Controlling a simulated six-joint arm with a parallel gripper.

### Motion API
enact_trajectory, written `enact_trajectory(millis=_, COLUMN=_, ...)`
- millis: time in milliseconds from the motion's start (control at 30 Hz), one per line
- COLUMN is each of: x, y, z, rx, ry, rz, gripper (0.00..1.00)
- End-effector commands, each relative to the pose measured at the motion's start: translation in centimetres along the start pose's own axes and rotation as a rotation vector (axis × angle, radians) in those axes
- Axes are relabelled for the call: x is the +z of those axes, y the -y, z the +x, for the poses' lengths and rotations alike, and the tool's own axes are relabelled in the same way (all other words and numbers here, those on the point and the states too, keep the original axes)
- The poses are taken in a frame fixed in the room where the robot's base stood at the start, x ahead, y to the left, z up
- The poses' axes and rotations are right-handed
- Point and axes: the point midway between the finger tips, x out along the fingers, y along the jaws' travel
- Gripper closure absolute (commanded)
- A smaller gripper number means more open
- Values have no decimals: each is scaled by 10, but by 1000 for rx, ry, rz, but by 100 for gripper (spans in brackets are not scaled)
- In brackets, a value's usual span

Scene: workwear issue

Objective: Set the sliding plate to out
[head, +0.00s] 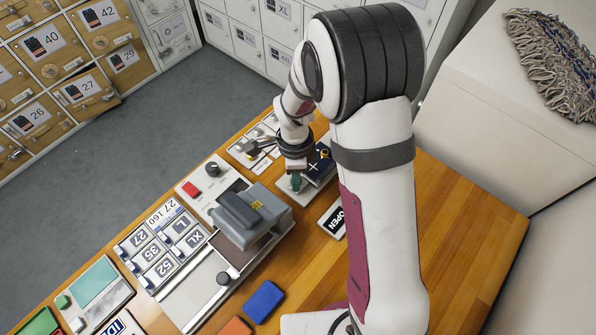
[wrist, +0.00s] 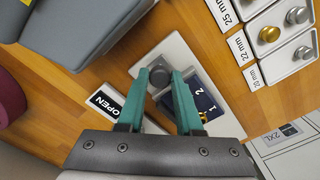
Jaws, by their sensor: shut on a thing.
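My gripper (wrist: 160,74) has its two green fingers closed about a small dark grey knob (wrist: 159,77). The knob sits on a white base plate (wrist: 178,50) beside a navy panel (wrist: 206,102) marked 1 and 2. In the head view my gripper (head: 296,184) is down at this base, and the knob is hidden.
An OPEN sign (wrist: 106,101) lies close beside the white base. Silver and brass buttons on trays (wrist: 272,35) stand on its other side. A blue block (head: 263,301) and an orange block (head: 236,327) lie in front of the press. The right part of the wooden table (head: 460,225) is clear.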

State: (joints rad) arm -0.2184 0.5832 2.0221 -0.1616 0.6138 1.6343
Motion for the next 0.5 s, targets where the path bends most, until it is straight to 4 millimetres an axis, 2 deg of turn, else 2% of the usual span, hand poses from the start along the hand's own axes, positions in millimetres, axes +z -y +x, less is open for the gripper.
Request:
enact_trajectory(millis=33, x=2, y=-4, z=1, rx=12, ry=2, rz=3, gripper=60)
enact_trajectory(millis=167, x=2, y=-4, z=1, rx=11, ry=2, rz=2, gripper=37)
enact_trajectory(millis=500, x=1, y=-2, z=-3, rx=7, ry=1, rz=2, gripper=36)
